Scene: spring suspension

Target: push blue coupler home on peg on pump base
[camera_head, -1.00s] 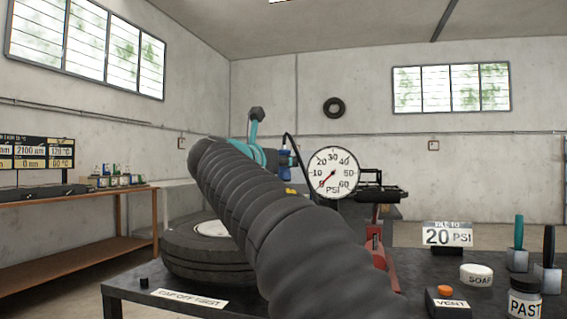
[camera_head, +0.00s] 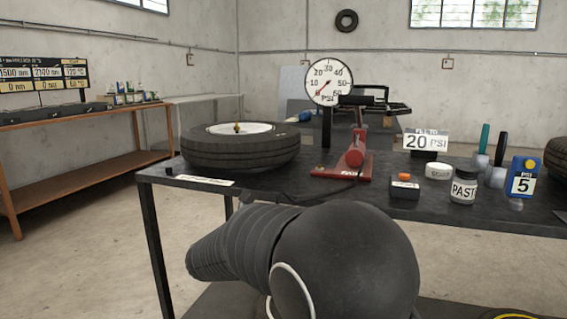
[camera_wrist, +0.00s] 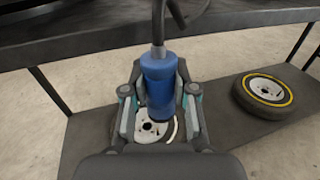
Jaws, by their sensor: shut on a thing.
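The blue coupler (camera_wrist: 159,76) is a blue cylinder with a black hose (camera_wrist: 158,25) leaving its far end. In the wrist view my gripper (camera_wrist: 160,100) is shut on it, with a finger on each side. The pump base (camera_head: 325,171) is a red plate on the table in the head view, with a red cylinder (camera_head: 356,150) standing on it. I cannot make out the peg on the base. The head view shows my arm low in front of the table; my gripper and the coupler are out of sight there.
The table (camera_head: 270,187) has a tyre (camera_head: 240,154) at left, and a vent box (camera_head: 404,190), paste jar (camera_head: 464,188) and blue gauge (camera_head: 522,177) at right. A round dial (camera_head: 329,82) stands behind the pump. A yellow-ringed wheel (camera_wrist: 265,92) lies on a low shelf.

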